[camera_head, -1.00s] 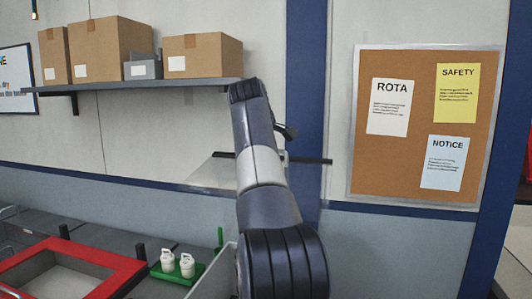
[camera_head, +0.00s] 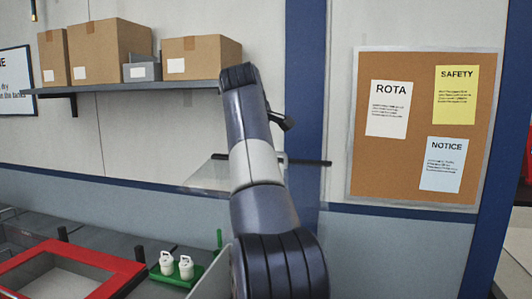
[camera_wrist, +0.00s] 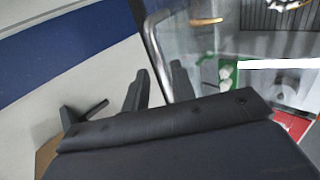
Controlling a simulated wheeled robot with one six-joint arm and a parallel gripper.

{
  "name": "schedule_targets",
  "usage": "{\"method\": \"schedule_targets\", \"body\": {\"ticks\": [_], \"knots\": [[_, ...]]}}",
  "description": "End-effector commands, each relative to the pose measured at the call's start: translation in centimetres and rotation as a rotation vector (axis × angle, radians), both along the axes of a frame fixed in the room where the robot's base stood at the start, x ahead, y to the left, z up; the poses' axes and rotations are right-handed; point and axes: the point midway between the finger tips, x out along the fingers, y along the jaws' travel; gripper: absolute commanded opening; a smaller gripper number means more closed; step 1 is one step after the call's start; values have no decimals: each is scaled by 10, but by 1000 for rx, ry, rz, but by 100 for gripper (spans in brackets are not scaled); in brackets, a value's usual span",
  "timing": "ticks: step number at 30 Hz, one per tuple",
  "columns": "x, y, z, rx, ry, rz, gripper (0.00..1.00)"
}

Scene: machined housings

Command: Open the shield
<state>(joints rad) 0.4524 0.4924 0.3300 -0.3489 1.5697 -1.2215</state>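The shield (camera_head: 207,176) is a clear panel. In the head view it shows left of my arm, tilted out from the wall, with a dark bar (camera_head: 318,162) reaching right behind my arm. In the wrist view the clear panel (camera_wrist: 195,45) fills the upper middle, with a pale metallic edge on its left. My gripper (camera_wrist: 158,80) shows two dark fingers with a gap between them. The shield's edge appears in line with that gap; I cannot tell whether they touch. In the head view my arm hides most of the shield's right part.
A red-framed tray (camera_head: 122,279) and a green holder (camera_head: 190,276) with white bottles (camera_head: 186,267) stand on the bench at lower left. A shelf (camera_head: 140,87) with cardboard boxes (camera_head: 110,50) hangs above. A notice board (camera_head: 420,185) is on the right wall.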

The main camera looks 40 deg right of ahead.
Motion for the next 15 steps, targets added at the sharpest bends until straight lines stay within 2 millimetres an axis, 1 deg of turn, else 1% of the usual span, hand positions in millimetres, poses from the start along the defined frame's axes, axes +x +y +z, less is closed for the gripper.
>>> {"method": "schedule_targets", "body": {"ticks": [1, 3, 6, 9, 15], "knots": [[-5, 8, 9, -2, -5, 1, 25], [-11, 17, 20, -2, -4, 4, 25], [-18, 26, 30, 0, -1, 2, 25], [-23, 32, 38, 0, -2, 1, 25], [-27, 38, 44, 1, 0, 1, 25]]}}
